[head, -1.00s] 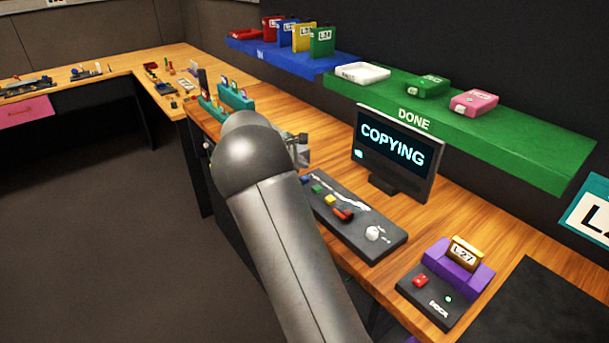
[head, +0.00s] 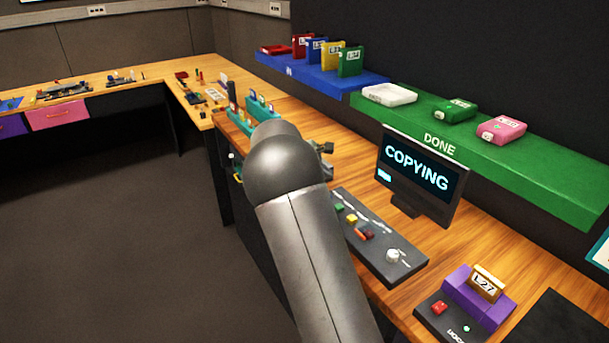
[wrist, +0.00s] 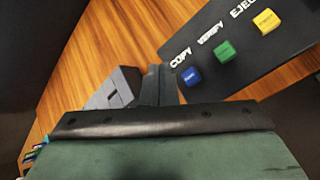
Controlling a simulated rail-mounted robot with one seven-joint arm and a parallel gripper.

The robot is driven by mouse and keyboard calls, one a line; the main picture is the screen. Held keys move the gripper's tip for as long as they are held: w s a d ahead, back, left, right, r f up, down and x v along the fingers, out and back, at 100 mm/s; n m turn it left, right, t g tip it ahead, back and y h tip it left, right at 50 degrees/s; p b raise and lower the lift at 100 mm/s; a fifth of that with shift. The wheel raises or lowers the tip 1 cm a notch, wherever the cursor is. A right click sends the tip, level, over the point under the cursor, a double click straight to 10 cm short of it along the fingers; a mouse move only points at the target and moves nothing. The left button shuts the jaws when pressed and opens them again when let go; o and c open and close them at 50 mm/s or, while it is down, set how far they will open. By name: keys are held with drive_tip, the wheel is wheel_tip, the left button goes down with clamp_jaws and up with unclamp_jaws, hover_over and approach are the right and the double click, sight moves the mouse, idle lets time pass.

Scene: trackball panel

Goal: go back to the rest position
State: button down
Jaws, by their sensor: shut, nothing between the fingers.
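My gripper (head: 326,161) is mostly hidden behind my own arm in the head view, above the bench near the panel's far end. The dark trackball panel (head: 372,243) lies on the bench. It carries a row of coloured buttons and a white ball (head: 397,256). The wrist view shows a blue COPY button (wrist: 191,77), a green VERIFY button (wrist: 225,51) and a yellow EJECT button (wrist: 266,21). The monitor (head: 418,174) reads COPYING.
A purple dock (head: 466,301) holds a cartridge marked L27 (head: 486,283) at the lower right. A green DONE shelf (head: 540,172) and a blue shelf (head: 330,78) hold cartridges above the bench. Teal racks (head: 262,107) stand behind my arm. Open floor (head: 110,210) lies left.

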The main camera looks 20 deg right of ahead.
drive_tip(key=s+a+m+y, duration=0.3)
drive_tip(key=s+a, duration=0.3)
drive_tip(key=s, duration=0.8)
drive_tip(key=s+a+m+g+y, duration=0.1)
drive_tip(key=s+a+m+y, duration=0.2)
drive_tip(key=s, duration=1)
drive_tip(key=s+a+m+g+y, duration=0.1)
drive_tip(key=s+a+m, duration=0.5)
drive_tip(key=s, duration=0.8)
drive_tip(key=a+y, duration=0.1)
drive_tip(key=a, duration=0.2)
drive_tip(key=shift+s+a+m+y, duration=0.25)
drive_tip(key=shift+s+m+y, duration=0.05)
drive_tip(key=shift+s+y, duration=0.1)
